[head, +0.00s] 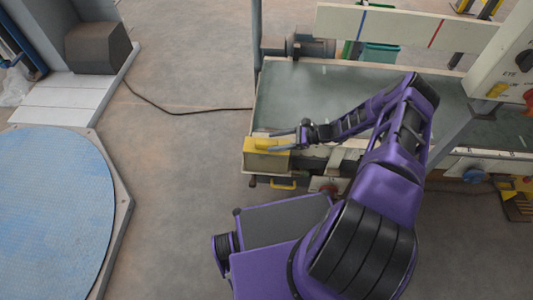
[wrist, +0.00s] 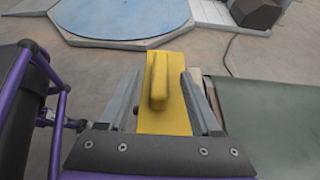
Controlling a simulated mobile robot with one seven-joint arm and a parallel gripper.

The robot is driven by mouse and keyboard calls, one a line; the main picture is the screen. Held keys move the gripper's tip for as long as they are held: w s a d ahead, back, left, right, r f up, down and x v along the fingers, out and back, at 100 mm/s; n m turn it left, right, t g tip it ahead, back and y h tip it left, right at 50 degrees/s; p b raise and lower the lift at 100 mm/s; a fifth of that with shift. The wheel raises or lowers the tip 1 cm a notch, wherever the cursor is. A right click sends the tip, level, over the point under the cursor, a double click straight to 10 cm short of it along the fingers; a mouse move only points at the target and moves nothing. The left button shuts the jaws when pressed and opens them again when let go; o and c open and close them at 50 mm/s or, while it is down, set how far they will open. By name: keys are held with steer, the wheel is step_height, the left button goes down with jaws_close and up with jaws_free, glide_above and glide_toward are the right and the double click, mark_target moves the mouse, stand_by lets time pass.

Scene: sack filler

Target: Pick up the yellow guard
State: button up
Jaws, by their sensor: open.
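The yellow guard (wrist: 176,112) lies in the middle of the wrist view, a flat yellow plate with a raised rounded block on it. In the head view the yellow guard (head: 262,144) sits at the left front corner of the conveyor frame, on top of a pale box-shaped end. My gripper (head: 280,140) reaches over it from the right. In the wrist view my gripper (wrist: 165,78) is open, with one finger on each side of the guard. I cannot tell whether either finger touches it. The guard's near end is hidden behind the gripper body.
The green conveyor belt (head: 310,95) lies beside the guard, with a motor (head: 305,47) at its far edge. A control box (head: 510,65) stands at the right. A blue round turntable (head: 50,210) is at the left, with clear floor (head: 185,150) between.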

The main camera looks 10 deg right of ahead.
mark_target(269, 142)
steer(key=x, duration=0.4)
steer(key=shift+d+f, duration=0.1)
jaws_close()
stand_by(1.2)
